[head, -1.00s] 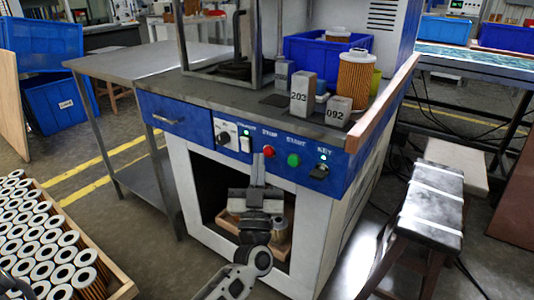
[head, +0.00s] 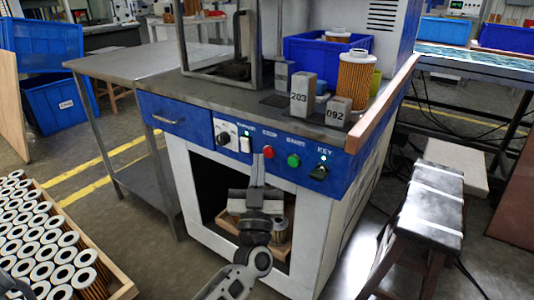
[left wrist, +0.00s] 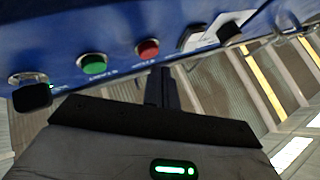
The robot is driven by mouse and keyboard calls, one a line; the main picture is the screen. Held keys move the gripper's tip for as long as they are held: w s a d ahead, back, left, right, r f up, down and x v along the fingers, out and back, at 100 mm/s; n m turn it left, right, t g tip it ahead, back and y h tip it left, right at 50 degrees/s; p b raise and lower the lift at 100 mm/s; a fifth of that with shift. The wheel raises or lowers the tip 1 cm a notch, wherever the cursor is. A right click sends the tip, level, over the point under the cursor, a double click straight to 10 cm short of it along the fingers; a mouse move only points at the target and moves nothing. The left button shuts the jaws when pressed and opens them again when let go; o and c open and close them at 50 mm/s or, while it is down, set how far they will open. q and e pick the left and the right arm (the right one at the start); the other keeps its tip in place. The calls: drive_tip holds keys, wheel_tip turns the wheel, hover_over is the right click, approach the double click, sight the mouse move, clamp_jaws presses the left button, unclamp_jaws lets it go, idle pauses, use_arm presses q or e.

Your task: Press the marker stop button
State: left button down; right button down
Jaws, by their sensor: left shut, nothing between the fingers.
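The marker's blue control panel (head: 200,119) runs along the front of the workbench. The red stop button (head: 268,152) sits on it below a STOP label. It also shows in the left wrist view (left wrist: 148,48). My left gripper (head: 258,162) is shut and empty. Its fingertips (left wrist: 164,72) point up toward the panel, close to the red button. In the left wrist view a small gap seems to show between them; I cannot tell exact contact. My right gripper is not in view.
A green button (head: 294,160) and a black key switch (head: 319,172) are right of the red button. A white rocker switch (head: 245,144) and a black knob (head: 223,138) are left of it. The wooden stool (head: 430,205) stands at the right.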

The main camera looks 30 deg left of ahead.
use_arm(q)
drive_tip(key=shift+w, duration=0.1)
idle(0.7)
drive_tip(key=shift+w, duration=0.3)
drive_tip(key=shift+w, duration=0.35)
idle(0.6)
drive_tip(key=shift+s, duration=0.1)
drive_tip(key=shift+s+p, duration=0.55)
drive_tip(key=shift+s, duration=0.1)
drive_tip(key=shift+s+a+p, duration=0.2)
drive_tip(key=shift+s+p, duration=1.2)
drive_tip(key=shift+s, duration=1.15)
